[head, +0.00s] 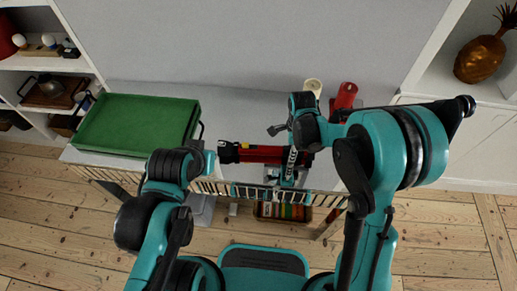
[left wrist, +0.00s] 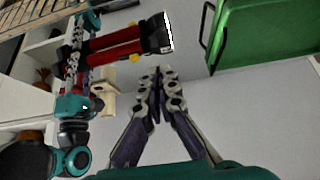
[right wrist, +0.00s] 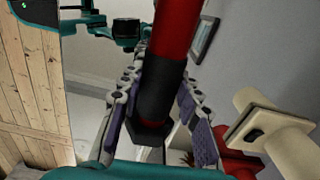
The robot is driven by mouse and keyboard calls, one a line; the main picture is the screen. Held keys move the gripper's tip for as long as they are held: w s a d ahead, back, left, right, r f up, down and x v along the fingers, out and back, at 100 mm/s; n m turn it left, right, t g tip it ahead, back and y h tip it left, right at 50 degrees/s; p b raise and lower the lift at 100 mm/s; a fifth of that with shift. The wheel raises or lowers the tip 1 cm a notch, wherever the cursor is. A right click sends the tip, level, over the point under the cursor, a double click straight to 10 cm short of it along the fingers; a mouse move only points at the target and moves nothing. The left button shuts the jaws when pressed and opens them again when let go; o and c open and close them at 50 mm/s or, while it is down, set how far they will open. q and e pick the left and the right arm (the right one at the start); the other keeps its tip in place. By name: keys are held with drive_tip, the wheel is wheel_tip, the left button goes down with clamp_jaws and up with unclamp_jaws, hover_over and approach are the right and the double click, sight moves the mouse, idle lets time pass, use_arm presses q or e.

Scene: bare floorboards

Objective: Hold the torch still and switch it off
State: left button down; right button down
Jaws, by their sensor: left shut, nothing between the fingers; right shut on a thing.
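The torch (head: 262,153) is red with black ends and is held roughly level above the table, its black head pointing left. In the left wrist view the torch (left wrist: 115,45) shows a bright white end face and small yellow parts near the head. My right gripper (head: 290,168) is shut around the torch; the right wrist view shows its fingers on both sides of the black section (right wrist: 160,88). My left gripper (head: 209,160) is shut and empty, just left of the torch head. Its closed fingertips (left wrist: 157,74) are apart from the torch.
A green tray (head: 136,123) stands left on the grey table (head: 235,108). A cream object (head: 312,86) and a red cylinder (head: 345,96) stand at the back right. Shelves with items flank both sides. The table behind the torch is mostly clear.

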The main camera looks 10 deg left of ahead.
use_arm(q)
drive_tip(key=n+g+h, duration=0.4)
drive_tip(key=n+g, duration=0.2)
drive_tip(key=n, duration=1.1)
hover_over(240, 146)
drive_tip(key=s+a, duration=0.2)
drive_tip(key=a, duration=0.3)
wheel_tip(240, 146, down, 2)
drive_tip(key=shift+w+a+f+n+g, duration=0.2)
drive_tip(key=shift+w+f+n+g, duration=0.3)
drive_tip(key=shift+w+f+n, duration=0.35)
drive_tip(key=shift+s+r, duration=0.1)
drive_tip(key=shift+r, duration=0.05)
drive_tip(key=x, duration=1)
drive_tip(key=shift+d+r, duration=0.1)
drive_tip(key=shift+d, duration=0.1)
